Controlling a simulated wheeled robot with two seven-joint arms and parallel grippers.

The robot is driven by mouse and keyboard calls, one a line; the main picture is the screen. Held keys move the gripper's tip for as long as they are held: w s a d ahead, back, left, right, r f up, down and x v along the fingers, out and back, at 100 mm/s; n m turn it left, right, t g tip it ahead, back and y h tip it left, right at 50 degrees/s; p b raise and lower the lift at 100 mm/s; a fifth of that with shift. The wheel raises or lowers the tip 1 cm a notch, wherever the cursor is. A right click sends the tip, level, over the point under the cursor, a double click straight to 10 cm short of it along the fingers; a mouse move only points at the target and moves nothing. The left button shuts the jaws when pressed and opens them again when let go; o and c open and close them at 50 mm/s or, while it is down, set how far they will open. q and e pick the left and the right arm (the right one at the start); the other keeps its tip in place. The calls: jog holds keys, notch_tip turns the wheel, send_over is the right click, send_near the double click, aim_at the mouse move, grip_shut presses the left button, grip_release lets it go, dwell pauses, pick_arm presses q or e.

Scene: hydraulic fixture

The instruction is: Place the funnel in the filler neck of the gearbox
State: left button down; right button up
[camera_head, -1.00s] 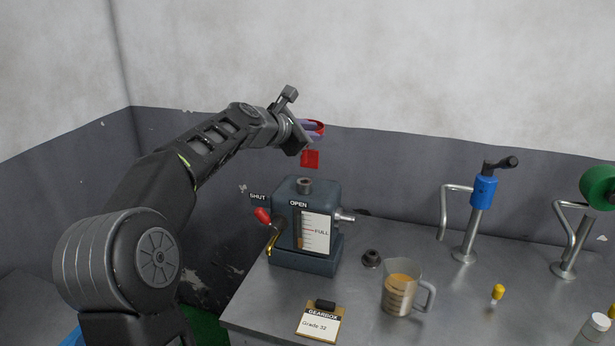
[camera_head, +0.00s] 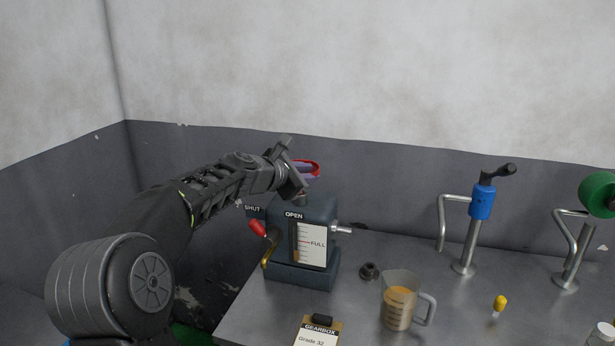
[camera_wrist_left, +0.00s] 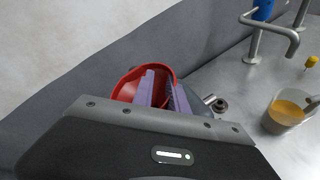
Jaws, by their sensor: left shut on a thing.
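My left gripper (camera_head: 305,171) is shut on the red funnel (camera_head: 316,163), holding it right above the gearbox (camera_head: 318,207). In the left wrist view the purple finger pads (camera_wrist_left: 163,92) grip the wall of the red funnel (camera_wrist_left: 127,91), whose wide mouth faces up. The filler neck (camera_head: 301,197) is a short grey collar on top of the gearbox, just under the funnel. The funnel's lower end is hidden, so I cannot tell whether it is inside the neck. My right gripper is not in view.
The gearbox has a red-handled lever (camera_head: 257,229) and a level gauge (camera_head: 312,245). A dark cap (camera_head: 369,271) and a jug of amber liquid (camera_head: 399,304) stand to its right. A blue hand pump (camera_head: 482,201) and a yellow-topped item (camera_head: 500,302) are further right.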

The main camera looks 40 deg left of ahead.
pick_arm(q)
jog(key=shift+r, duration=0.1)
jog(key=shift+f, duration=0.2)
jog(key=c, duration=1.3)
grip_release()
jog(key=shift+r, duration=0.1)
jog(key=shift+s+r, duration=0.1)
jog(key=shift+r, duration=0.05)
jog(key=b+v, duration=0.2)
jog(key=v, duration=0.9)
jog(key=shift+s+r, duration=0.1)
jog(key=shift+s, duration=0.3)
